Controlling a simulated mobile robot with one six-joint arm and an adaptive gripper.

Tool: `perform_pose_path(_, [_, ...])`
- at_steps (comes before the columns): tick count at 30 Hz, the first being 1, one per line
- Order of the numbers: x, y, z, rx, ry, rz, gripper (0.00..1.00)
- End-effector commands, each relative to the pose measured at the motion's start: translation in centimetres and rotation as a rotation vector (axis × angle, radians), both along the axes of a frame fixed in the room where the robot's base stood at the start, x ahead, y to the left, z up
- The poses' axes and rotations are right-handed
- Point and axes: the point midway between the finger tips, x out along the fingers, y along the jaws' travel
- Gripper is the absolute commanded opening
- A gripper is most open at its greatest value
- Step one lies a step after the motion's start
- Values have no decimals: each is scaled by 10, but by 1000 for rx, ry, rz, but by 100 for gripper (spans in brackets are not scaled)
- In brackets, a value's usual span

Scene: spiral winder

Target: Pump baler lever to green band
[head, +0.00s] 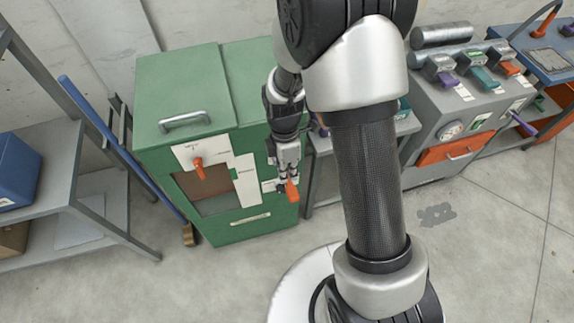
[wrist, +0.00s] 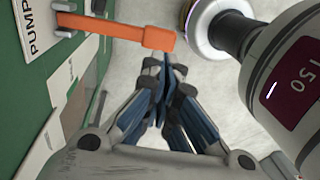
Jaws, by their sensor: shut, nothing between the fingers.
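The green baler (head: 227,225) stands left of centre in the head view. Its orange pump lever (head: 292,190) sticks out from the front at the right side. In the wrist view the lever (wrist: 115,31) runs from a grey bracket beside a "PUMP" label (wrist: 36,28) to a thicker orange grip. My gripper (head: 283,183) is shut and empty at the lever's outer end. In the wrist view the fingertips (wrist: 162,65) are close by the grip's end; I cannot tell whether they touch. I cannot make out a green band on the gauge.
A grey shelf (head: 75,205) and a leaning blue-handled broom (head: 130,150) stand left. A grey control console (head: 470,95) stands right. The floor in front is clear.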

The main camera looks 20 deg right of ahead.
Motion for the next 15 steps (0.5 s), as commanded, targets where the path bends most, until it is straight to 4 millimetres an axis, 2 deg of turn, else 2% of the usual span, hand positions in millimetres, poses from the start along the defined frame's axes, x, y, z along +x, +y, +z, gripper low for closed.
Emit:
perform_pose_path(1, [-3, 0, -15, 0, 5, 0, 0])
perform_pose_path(6, [-7, 0, -47, 0, 3, 0, 0])
perform_pose_path(10, [-9, 0, -62, 0, 2, 0, 0])
perform_pose_path(15, [-10, 0, -70, 0, -1, 0, 0])
